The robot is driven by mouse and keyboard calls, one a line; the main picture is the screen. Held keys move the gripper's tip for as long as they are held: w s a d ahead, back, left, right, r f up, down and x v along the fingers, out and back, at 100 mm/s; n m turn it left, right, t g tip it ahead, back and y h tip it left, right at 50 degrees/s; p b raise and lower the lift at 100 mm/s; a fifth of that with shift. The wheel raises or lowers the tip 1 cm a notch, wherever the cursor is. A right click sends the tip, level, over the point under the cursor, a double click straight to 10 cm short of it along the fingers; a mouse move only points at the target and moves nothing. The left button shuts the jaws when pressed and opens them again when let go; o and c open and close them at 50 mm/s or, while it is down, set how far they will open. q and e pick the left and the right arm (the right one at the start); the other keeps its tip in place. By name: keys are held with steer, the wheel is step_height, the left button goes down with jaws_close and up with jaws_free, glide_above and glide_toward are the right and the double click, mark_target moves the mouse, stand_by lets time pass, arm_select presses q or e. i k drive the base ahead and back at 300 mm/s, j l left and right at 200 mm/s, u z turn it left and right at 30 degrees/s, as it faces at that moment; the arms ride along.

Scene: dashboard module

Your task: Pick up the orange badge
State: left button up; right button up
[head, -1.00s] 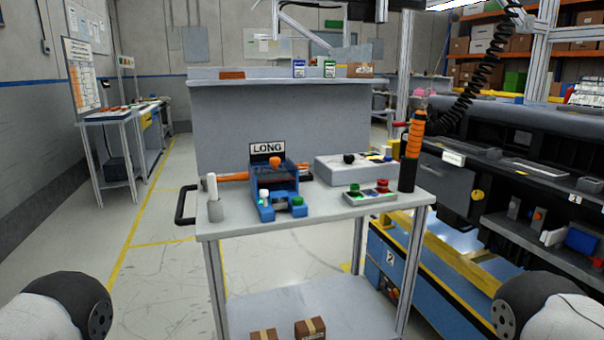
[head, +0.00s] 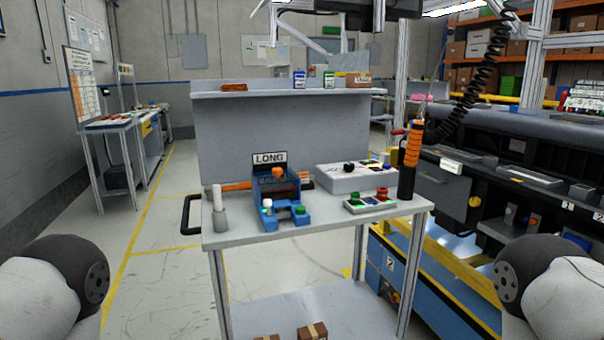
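I cannot clearly pick out an orange badge. A blue-and-white badge-like card (head: 299,79) and a green-and-white one (head: 328,81) stand on the back shelf, with a small reddish-orange block (head: 234,87) to their left. Orange things on the cart are a knob (head: 278,173) on the blue fixture (head: 276,195) and a bar lying behind it (head: 238,187). Only parts of my arms show at both lower corners; neither gripper is in view.
The grey cart top (head: 330,226) also holds a white cylinder (head: 218,199), a grey box (head: 350,180) and a tray of coloured buttons (head: 370,202). The dashboard stand (head: 445,270) is close on the right. The floor to the left (head: 160,275) is clear.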

mark_target(304, 176)
steer(key=i+j, duration=0.55)
steer(key=i+j+z, duration=0.1)
steer(key=i+j, duration=0.45)
steer(key=j, duration=0.15)
